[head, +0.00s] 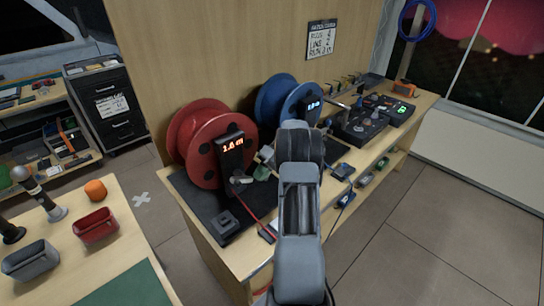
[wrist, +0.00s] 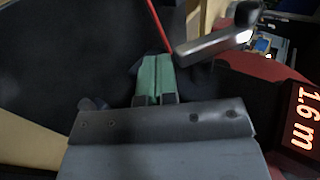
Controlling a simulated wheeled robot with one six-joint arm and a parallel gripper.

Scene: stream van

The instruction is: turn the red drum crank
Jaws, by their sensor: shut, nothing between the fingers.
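The red drum (head: 207,150) stands on the bench's near left part, and a dark readout (head: 233,150) in front of it shows about 1.6 m. The readout (wrist: 303,120) also glows at the right of the wrist view. My gripper (wrist: 155,80) has its green fingers together and empty.
A blue drum (head: 277,103) stands behind the red one. A thin red line (head: 253,217) runs across the dark mat (head: 208,207). A control panel (head: 390,107) fills the bench's far end. A side table with a red bin (head: 96,228) stands left; floor is clear at right.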

